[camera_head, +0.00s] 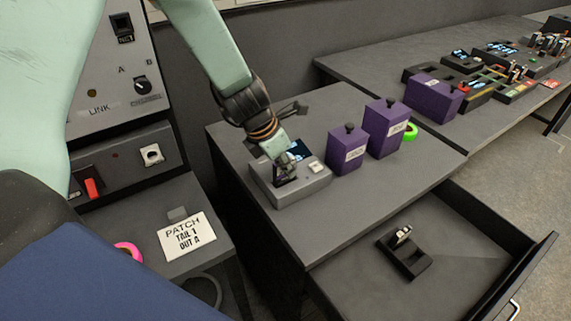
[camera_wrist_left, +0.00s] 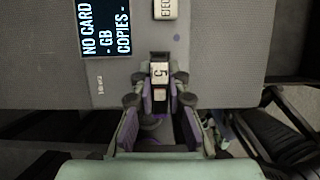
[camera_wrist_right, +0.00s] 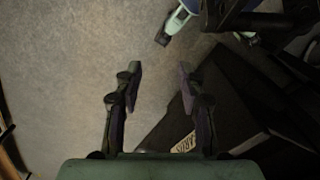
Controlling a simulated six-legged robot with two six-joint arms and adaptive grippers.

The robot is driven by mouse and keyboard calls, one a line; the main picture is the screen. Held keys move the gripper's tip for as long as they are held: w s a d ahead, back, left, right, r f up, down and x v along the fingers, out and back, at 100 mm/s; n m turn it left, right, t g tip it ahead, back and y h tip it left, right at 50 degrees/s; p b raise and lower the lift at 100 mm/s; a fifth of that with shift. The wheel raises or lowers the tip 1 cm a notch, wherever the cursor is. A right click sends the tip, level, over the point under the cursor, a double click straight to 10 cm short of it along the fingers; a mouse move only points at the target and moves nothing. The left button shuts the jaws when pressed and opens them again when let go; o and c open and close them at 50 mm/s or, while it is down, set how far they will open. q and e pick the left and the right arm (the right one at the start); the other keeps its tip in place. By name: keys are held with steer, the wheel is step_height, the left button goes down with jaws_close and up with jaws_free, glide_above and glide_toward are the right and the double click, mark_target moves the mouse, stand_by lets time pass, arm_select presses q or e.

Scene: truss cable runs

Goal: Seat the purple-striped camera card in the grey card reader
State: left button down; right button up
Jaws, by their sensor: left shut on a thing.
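The grey card reader (camera_head: 303,190) sits on the grey cabinet top. In the left wrist view its face (camera_wrist_left: 215,60) has a screen (camera_wrist_left: 105,28) reading "NO CARD - GB COPIES -" and a white eject button (camera_wrist_left: 165,8). My left gripper (camera_head: 284,172) is over the reader. In the left wrist view this gripper (camera_wrist_left: 158,108) is shut on a small card (camera_wrist_left: 160,74) with a white label marked "5". The card's far end is at the reader; I cannot tell if it is in the slot. Its purple stripe is not clear. My right gripper (camera_wrist_right: 160,75) is open and empty above the floor.
An open drawer (camera_head: 455,240) holds a black holder (camera_head: 405,256). A pink ring (camera_head: 129,251) and a "PATCH" sign (camera_head: 187,236) are at left.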

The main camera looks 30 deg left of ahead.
arm_select(q)
steer(key=shift+f+b, duration=0.3)
steer(key=shift+f, duration=0.1)
stand_by(0.3)
steer(key=c, duration=1.3)
jaws_free()
steer(key=shift+o, duration=0.6)
steer(key=shift+o, duration=1.2)
steer(key=shift+r, duration=0.1)
step_height(320, 180, up, 8)
steer(key=p, duration=0.8)
steer(key=shift+f, duration=0.25)
